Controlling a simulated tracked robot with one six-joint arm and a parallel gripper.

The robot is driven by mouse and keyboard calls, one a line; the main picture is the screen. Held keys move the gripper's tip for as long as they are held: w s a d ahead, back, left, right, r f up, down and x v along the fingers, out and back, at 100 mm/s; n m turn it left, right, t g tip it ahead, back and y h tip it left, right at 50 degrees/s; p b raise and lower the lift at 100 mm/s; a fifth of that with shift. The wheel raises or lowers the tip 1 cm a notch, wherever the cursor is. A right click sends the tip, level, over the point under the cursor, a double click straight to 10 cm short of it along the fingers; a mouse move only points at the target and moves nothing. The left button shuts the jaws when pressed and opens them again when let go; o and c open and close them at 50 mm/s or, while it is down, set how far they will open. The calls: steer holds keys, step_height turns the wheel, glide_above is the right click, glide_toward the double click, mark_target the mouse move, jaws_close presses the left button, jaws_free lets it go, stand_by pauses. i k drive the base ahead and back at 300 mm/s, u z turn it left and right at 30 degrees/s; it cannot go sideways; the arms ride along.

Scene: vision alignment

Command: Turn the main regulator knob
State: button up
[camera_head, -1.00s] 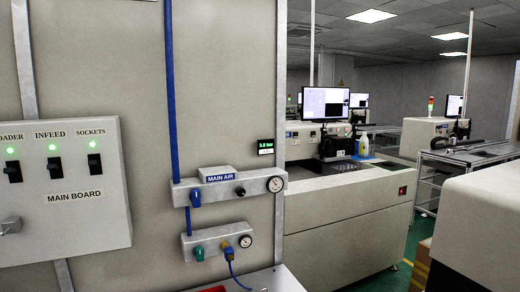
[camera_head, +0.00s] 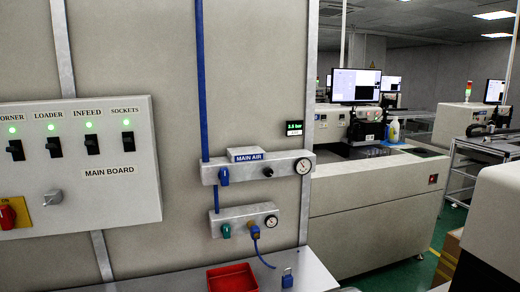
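The MAIN AIR unit (camera_head: 250,168) is a grey bar on the wall panel, right of centre, with a blue pipe coming down into it from above. A small black knob (camera_head: 267,172) sits in the middle of its face; I take it as the main regulator knob. A blue valve handle (camera_head: 224,176) is at its left and a round white gauge (camera_head: 303,167) at its right end. A small display (camera_head: 294,128) with green digits, seemingly in bar, is just above right. My gripper is not in view.
A lower bar (camera_head: 244,218) carries a green knob, a blue-and-yellow fitting and a gauge. Below, a red tray (camera_head: 232,279) and a blue padlock (camera_head: 287,278) are on a light bench. The MAIN BOARD box (camera_head: 82,168) with several switches is left. Machines stand at right.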

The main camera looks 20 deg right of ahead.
mark_target(268, 171)
steer(key=k, duration=0.65)
steer(key=u, duration=0.65)
steer(key=i, duration=1.85)
steer(key=z, duration=0.5)
